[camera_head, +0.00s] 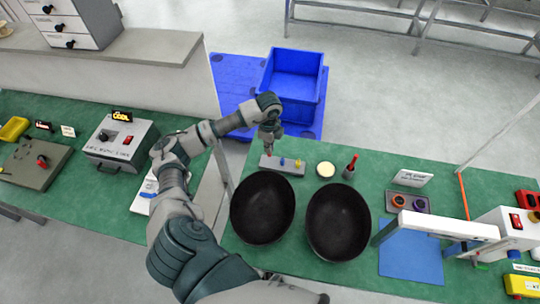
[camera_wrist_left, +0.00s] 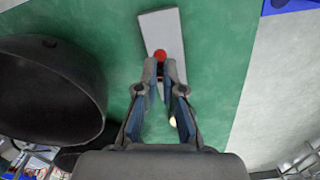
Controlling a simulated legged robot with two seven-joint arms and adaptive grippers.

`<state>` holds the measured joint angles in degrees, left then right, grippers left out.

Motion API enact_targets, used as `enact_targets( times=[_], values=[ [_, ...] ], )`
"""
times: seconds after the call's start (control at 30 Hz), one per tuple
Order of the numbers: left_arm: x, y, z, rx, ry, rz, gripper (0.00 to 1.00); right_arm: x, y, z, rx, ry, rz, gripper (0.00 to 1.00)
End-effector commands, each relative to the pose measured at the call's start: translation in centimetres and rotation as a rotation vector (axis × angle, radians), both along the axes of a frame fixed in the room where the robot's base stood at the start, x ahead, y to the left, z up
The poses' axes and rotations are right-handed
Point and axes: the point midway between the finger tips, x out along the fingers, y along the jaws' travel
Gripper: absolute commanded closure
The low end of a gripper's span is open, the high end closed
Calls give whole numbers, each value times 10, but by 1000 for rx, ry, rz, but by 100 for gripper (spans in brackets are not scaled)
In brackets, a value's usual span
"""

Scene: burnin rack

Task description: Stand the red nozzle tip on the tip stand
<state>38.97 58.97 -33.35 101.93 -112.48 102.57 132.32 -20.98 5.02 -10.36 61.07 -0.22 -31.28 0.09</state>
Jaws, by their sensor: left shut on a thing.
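My left gripper (camera_head: 269,146) points down over the stand's left end. In the left wrist view its fingertips (camera_wrist_left: 159,67) are shut on the red nozzle tip (camera_wrist_left: 160,55), seen as a red round top against the grey stand (camera_wrist_left: 162,28). Fingers hide the tip's lower part, so I cannot tell whether it touches the stand. My right gripper is not in view.
Two black bowls (camera_head: 262,207) (camera_head: 338,221) stand in front of the stand. A cream round pot (camera_head: 325,169) and a red-topped bottle (camera_head: 349,168) stand to its right. A blue mat (camera_head: 410,255) lies farther right. A blue crate (camera_head: 292,76) is beyond the bench.

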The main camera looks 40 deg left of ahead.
Motion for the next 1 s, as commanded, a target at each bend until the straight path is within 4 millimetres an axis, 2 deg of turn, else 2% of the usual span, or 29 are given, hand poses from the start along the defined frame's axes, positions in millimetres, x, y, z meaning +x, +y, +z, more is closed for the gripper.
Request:
enact_targets(
  times=[0.4,0.77,0.8,0.9,1.0],
  values=[
    [0,3,-48,-1,1,2,100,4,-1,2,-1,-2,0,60],
    [0,1,-52,1,0,0,100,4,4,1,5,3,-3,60],
    [0,1,-52,0,0,1,89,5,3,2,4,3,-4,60],
    [0,3,-53,-2,-1,1,68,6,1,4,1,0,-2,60],
    [0,3,-53,-2,0,1,68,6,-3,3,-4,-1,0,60]
  ],
)
